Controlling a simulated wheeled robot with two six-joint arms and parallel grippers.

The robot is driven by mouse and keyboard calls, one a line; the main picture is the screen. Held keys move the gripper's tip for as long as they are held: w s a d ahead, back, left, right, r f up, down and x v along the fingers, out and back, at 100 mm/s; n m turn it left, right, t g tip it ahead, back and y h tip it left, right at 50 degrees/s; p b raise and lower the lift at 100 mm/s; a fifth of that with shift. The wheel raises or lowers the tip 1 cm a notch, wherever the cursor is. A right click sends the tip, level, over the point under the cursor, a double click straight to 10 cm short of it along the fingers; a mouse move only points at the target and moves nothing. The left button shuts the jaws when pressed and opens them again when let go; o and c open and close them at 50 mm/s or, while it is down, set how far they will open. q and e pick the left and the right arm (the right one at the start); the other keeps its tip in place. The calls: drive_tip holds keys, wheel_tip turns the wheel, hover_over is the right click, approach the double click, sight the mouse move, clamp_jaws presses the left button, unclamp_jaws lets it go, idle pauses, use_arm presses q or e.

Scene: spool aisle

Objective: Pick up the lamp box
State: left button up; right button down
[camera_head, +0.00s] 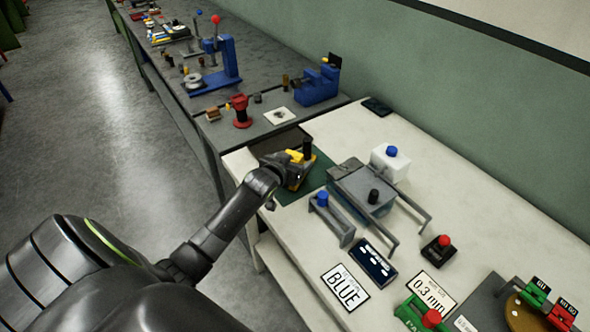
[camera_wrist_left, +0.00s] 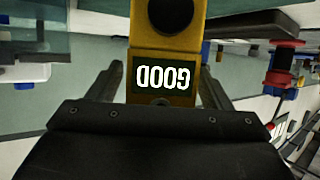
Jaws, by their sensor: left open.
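A yellow box with a dark plate reading GOOD (camera_wrist_left: 163,76), likely the lamp box, fills the middle of the left wrist view. A black round part sits on it above the plate. In the head view its yellow body (camera_head: 297,183) stands on a dark green mat (camera_head: 318,165), partly hidden by my left gripper (camera_head: 287,169). My left gripper is open, and in the wrist view (camera_wrist_left: 160,88) one finger is on each side of the box, with gaps beside the plate. My right gripper is not in view.
A grey-lidded container (camera_head: 366,190) with bars stands right of the mat, near a white block with a blue knob (camera_head: 390,165). A grey bracket with a blue knob (camera_head: 333,217) is close on the near side. A BLUE sign (camera_head: 345,289) lies at the table's front edge.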

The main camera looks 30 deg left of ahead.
use_arm(q)
drive_tip(key=shift+c, duration=0.3)
clamp_jaws()
drive_tip(key=shift+r, duration=0.1)
